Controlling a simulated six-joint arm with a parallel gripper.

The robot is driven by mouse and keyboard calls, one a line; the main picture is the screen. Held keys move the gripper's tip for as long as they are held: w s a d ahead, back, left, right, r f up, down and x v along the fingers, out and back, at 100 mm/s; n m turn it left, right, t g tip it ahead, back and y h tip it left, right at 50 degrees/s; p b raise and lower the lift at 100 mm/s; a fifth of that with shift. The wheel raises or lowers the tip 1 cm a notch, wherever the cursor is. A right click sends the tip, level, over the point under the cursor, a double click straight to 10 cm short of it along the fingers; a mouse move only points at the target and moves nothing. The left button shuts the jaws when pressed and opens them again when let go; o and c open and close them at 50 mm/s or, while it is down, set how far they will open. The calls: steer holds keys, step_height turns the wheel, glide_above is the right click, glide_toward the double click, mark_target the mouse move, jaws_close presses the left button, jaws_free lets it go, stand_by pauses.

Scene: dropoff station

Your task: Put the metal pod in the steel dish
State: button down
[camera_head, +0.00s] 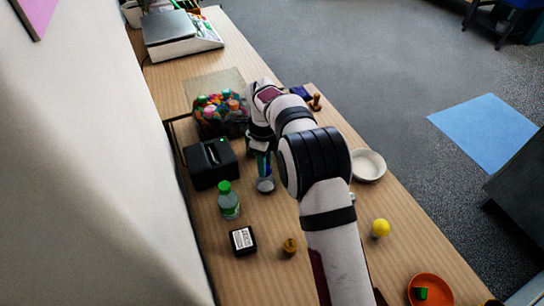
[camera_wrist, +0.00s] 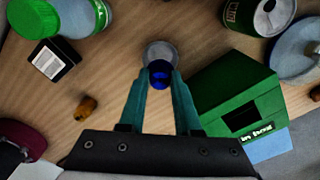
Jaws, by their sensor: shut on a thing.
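The metal pod (camera_wrist: 159,74) is small, round and shiny blue. My gripper (camera_wrist: 158,83) is shut on it, with the pod between the tips of the teal fingers. The steel dish (camera_wrist: 158,48) is a small grey round dish just beyond the pod in the wrist view, partly covered by it. In the head view the dish (camera_head: 266,185) sits on the wooden table right below my gripper (camera_head: 264,172). The pod is over the dish's near edge in the wrist view; its exact height above the dish cannot be told.
A green-capped bottle (camera_head: 228,203), black box (camera_head: 243,240) and brown object (camera_head: 290,247) stand nearby. A black printer (camera_head: 210,162) is left. A green box (camera_wrist: 232,98) is close on the right in the wrist view. A white bowl (camera_head: 383,165) and yellow ball (camera_head: 380,228) lie right.

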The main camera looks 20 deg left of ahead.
glide_above(266, 186)
steer(key=shift+f, duration=2.35)
steer(key=c, duration=0.5)
jaws_free()
steer(key=shift+r, duration=0.1)
step_height(266, 186, up, 6)
steer(key=shift+r, duration=0.45)
